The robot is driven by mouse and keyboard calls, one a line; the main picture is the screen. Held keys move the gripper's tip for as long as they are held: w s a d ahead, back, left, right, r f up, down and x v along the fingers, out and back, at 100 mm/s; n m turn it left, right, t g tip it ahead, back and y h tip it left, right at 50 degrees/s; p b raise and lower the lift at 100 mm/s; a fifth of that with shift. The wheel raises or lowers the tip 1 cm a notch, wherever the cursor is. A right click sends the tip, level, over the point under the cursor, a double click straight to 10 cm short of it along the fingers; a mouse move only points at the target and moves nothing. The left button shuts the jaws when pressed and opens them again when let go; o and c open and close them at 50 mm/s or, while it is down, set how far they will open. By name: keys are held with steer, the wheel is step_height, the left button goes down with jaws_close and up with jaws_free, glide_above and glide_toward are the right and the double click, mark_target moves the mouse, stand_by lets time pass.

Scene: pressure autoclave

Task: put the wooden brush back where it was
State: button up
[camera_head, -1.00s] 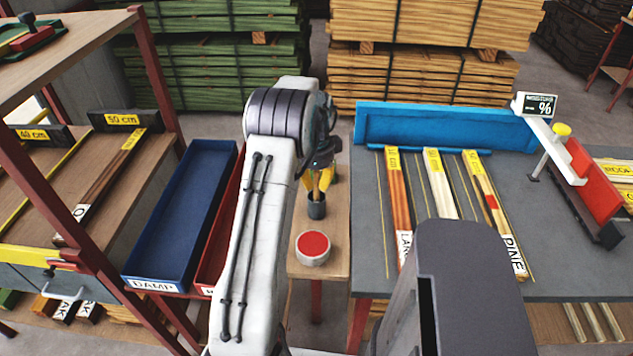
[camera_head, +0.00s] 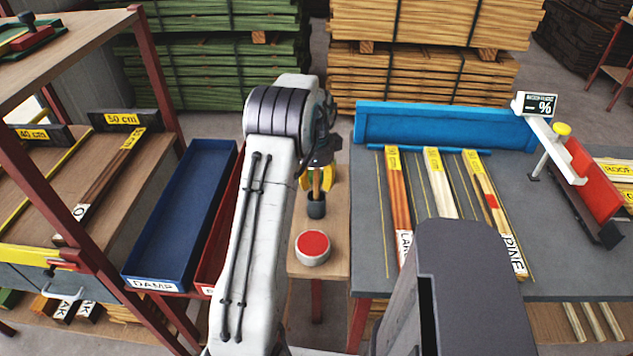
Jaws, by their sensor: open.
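The wooden brush (camera_head: 316,186) stands upright in a dark cup (camera_head: 316,209) on a narrow wooden stand (camera_head: 335,262). Only part of its handle shows above the cup's rim. My gripper (camera_head: 320,170) is just above and around the top of the handle. Its dark body and my arm hide part of it, and its yellow parts show beside the handle. It is open, and I cannot tell whether a finger touches the brush.
A tin with a red top (camera_head: 313,247) stands in front of the cup. A blue tray (camera_head: 180,220) marked DAMP and a red tray (camera_head: 219,225) lie to the left. A grey table (camera_head: 550,255) with labelled wood strips and a blue fence (camera_head: 440,128) is to the right.

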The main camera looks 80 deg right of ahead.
steer(key=r, duration=1.1)
steer(key=shift+a+r, duration=0.3)
steer(key=w+a+r+n+t+h, duration=0.1)
steer(key=w+a+r+n, duration=0.3)
steer(key=w+a+n, duration=0.6)
steer(key=w+a+r+n, duration=0.4)
steer(key=w+a+n, duration=0.2)
steer(key=w+a, duration=0.8)
steer(key=w+a+n+t, duration=0.1)
steer(key=w+a+n, duration=0.2)
steer(key=a+n, duration=0.75)
steer(key=s+a+f+n+t, duration=0.1)
steer(key=s+a+f+n, duration=0.1)
steer(key=a, duration=0.6)
steer(key=s+a+f+n+y, duration=0.1)
steer(key=s+a+n, duration=0.4)
steer(key=a, duration=0.3)
steer(key=shift+f+n+t+y, duration=0.3)
steer(key=shift+f+n+t, duration=0.1)
steer(key=shift+n, duration=0.35)
